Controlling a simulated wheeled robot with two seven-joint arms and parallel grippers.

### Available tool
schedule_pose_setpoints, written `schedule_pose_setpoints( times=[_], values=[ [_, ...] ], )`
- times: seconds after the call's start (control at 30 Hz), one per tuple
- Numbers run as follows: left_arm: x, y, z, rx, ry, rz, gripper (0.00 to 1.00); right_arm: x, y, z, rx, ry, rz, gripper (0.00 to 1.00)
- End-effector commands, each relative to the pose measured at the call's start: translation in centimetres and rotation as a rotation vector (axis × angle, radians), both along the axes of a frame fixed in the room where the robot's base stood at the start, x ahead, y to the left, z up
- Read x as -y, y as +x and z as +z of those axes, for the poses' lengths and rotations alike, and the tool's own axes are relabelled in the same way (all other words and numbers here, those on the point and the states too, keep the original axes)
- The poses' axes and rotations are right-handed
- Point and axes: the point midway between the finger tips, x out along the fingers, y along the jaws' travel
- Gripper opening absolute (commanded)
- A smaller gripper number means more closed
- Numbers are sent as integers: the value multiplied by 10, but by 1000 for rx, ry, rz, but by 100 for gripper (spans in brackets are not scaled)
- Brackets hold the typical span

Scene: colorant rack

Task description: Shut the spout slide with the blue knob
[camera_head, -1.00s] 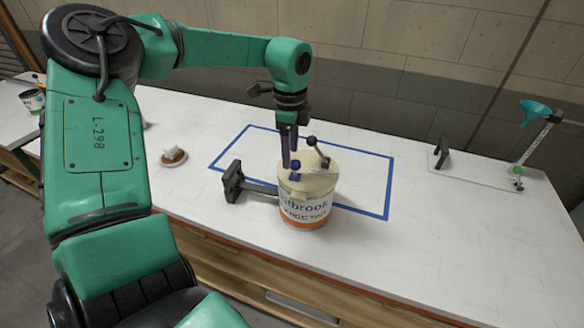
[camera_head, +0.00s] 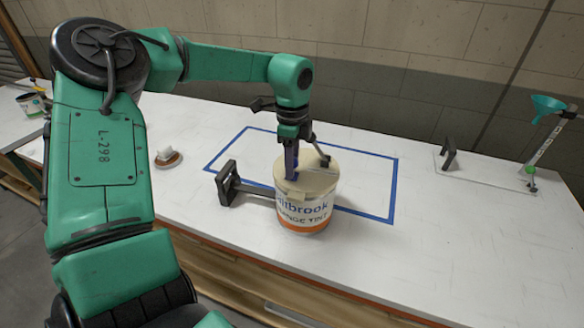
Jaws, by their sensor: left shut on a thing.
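The cream can (camera_head: 305,211) with a printed label and orange band stands upright on the white bench. My left gripper (camera_head: 292,176) points down at the near-left part of its lid (camera_head: 314,183), shut on the blue knob of the spout slide. The fingers mostly cover the knob, and the slide and spout under it are too small and hidden to tell how far open they are. A second lever with a dark knob (camera_head: 325,160) stands on the lid, just right of the fingers. My right gripper is not in view.
A black bracket (camera_head: 228,184) reaches to the can's left side. A blue tape outline (camera_head: 391,190) surrounds the can's area. A small round brown dish (camera_head: 168,159) lies left. A stand with a teal funnel (camera_head: 548,104) and a black upright (camera_head: 448,153) are right. The bench between is clear.

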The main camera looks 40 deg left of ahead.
Motion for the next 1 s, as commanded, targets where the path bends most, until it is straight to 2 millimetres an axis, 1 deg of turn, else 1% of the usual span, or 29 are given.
schedule_pose_setpoints(
  times=[0.33,0.63,1.0],
  values=[
    [1,-1,-2,-2,-2,-1,0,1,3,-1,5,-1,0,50],
    [8,-17,-2,-3,-3,-1,0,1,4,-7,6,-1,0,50],
    [9,-20,-2,-4,-2,-1,0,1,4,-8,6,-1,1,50]
  ],
)
